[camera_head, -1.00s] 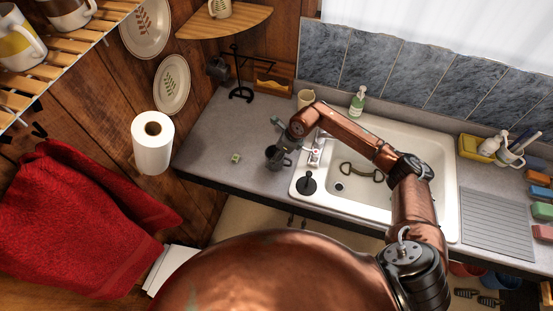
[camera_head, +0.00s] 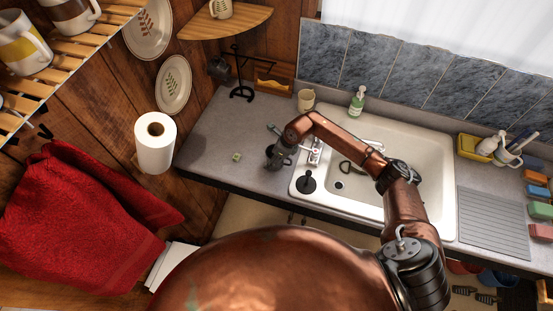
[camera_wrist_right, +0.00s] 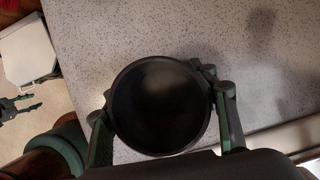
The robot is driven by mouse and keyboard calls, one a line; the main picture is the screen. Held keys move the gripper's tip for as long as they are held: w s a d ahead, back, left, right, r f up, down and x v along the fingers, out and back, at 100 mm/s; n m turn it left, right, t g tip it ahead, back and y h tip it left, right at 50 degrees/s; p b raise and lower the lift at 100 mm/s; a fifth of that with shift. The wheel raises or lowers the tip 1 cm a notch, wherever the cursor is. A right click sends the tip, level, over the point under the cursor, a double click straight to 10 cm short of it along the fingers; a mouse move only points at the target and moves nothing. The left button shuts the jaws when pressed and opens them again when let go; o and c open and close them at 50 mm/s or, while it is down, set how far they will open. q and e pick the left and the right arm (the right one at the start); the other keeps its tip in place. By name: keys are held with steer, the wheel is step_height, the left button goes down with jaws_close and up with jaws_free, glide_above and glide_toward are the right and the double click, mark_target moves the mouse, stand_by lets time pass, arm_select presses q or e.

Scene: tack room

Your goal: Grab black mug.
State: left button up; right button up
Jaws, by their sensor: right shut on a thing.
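The black mug (camera_wrist_right: 160,105) fills the middle of the right wrist view, seen from above into its dark round opening. My right gripper (camera_wrist_right: 165,115) has one finger on each side of the mug and is shut on it. In the head view the right gripper (camera_head: 279,152) is at the counter just left of the sink, and the dark mug (camera_head: 273,153) shows only in part behind it. I cannot tell whether the mug's base touches the counter.
The white sink (camera_head: 420,212) lies right of the mug, with a black round stopper (camera_head: 306,182) on its left rim. A cream cup (camera_head: 306,99) and green soap bottle (camera_head: 357,101) stand behind.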

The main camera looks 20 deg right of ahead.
steer(key=c, duration=0.7)
steer(key=shift+c, duration=0.2)
steer(key=shift+r, duration=0.1)
